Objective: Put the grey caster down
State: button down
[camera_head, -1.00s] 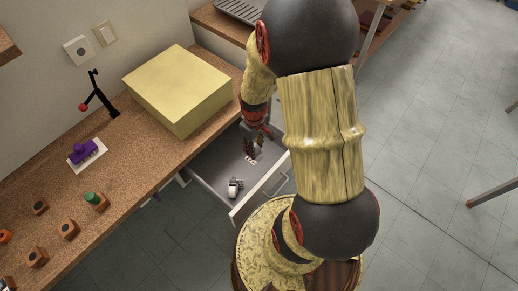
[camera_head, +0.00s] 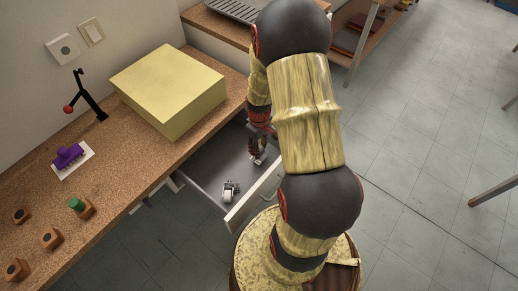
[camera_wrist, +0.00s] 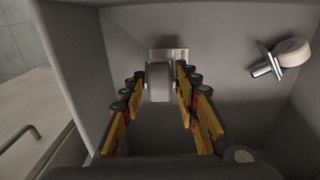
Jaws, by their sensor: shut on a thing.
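My gripper (camera_wrist: 160,88) is shut on the grey caster (camera_wrist: 159,82), with a jointed yellow-and-black finger on each side of it. The caster's grey wheel faces the wrist camera, and its metal plate shows behind it. In the head view my gripper (camera_head: 262,143) reaches down into the open drawer (camera_head: 207,176), towards its right end; the caster there (camera_head: 258,160) is small and partly hidden. I cannot tell whether it touches the drawer floor. A second caster, with a pale wheel (camera_head: 229,194), lies apart in the drawer; it also shows at right in the wrist view (camera_wrist: 291,52).
The cork-topped bench (camera_head: 137,155) above the drawer holds a large yellow box (camera_head: 168,85), a purple object on a white card (camera_head: 68,155) and several small wooden blocks. The drawer walls stand close around my gripper. Bare drawer floor lies between the casters.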

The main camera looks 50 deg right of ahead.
jog(key=shift+r, duration=0.1)
jog(key=c, duration=1.3)
grip_release()
jog(key=shift+c, duration=0.2)
jog(key=w+a+r+t+p, duration=0.1)
jog(key=a+r+p, duration=0.15)
jog(key=r, duration=0.75)
jog(key=w+a+r+p, duration=0.1)
jog(key=a+r+p, duration=0.15)
jog(key=r, duration=0.85)
jog(key=s+a+r+t, duration=0.1)
jog(key=s+a+r, duration=0.2)
jog(key=a+r, duration=0.3)
jog(key=s+a+r+t, duration=0.2)
jog(key=s+a+r, duration=0.2)
jog(key=a+r, duration=0.2)
jog(key=s+a+r+m+t, duration=0.1)
jog(key=s+a+r, duration=0.2)
jog(key=a+r, duration=0.4)
jog(key=shift+s+r+t, duration=0.15)
jog(key=shift+r+t, duration=0.15)
jog(key=shift+r, duration=0.25)
